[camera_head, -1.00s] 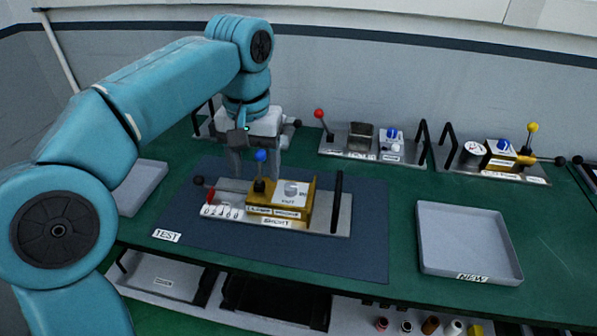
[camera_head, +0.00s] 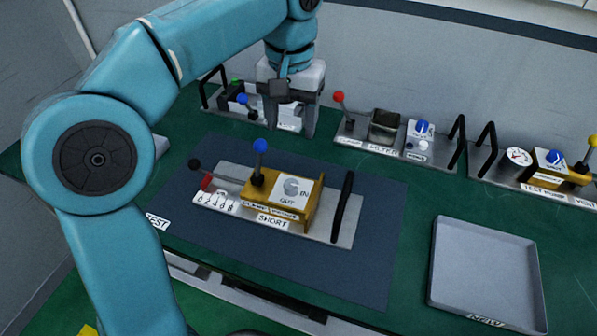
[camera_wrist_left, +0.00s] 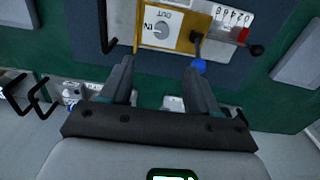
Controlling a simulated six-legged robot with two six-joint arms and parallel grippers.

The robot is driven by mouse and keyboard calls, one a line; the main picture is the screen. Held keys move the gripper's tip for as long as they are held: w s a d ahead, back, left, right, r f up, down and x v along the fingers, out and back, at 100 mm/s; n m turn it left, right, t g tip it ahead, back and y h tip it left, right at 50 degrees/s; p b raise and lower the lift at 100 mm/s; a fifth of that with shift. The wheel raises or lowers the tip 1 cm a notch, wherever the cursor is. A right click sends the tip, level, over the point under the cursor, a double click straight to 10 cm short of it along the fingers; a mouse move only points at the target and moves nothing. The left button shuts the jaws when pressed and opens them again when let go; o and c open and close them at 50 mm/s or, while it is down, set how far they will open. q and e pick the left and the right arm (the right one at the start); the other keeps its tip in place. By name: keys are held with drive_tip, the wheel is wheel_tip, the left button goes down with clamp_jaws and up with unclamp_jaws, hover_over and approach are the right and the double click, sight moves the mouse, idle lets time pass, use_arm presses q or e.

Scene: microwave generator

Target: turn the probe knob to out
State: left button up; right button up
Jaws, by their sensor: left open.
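The probe knob (camera_head: 291,186) is a grey round knob on a white plate marked IN and OUT, on the yellow block (camera_head: 277,203) of the SHORT unit. It also shows in the left wrist view (camera_wrist_left: 161,30), upside down. A blue-balled lever (camera_head: 260,146) stands just left of the knob. My left gripper (camera_head: 290,132) is open and empty, above and behind the unit, pointing down. In the left wrist view its two fingers (camera_wrist_left: 160,75) are apart, with the knob beyond them and not touched. My right gripper is not in view.
The unit sits on a dark blue mat (camera_head: 355,270) with a black handle (camera_head: 342,207) at its right end. Other lever units (camera_head: 385,140) stand along the back. A grey tray (camera_head: 487,262) marked NEW lies at right. The mat's front is clear.

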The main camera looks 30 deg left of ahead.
sight(291, 184)
use_arm(q)
drive_tip(key=f, duration=0.5)
drive_tip(key=f+b, duration=0.1)
drive_tip(key=f, duration=0.4)
drive_tip(key=f+b, duration=0.1)
drive_tip(key=f, duration=0.4)
drive_tip(key=shift+s+a+f, duration=0.15)
drive_tip(key=shift+s+f, duration=0.1)
drive_tip(key=shift+f, duration=0.05)
drive_tip(key=shift+w+f, duration=0.2)
drive_tip(key=shift+f, duration=0.25)
drive_tip(key=shift+s, duration=0.1)
drive_tip(key=shift+r, duration=0.1)
drive_tip(key=shift+c, duration=0.9)
drive_tip(key=c, duration=0.9)
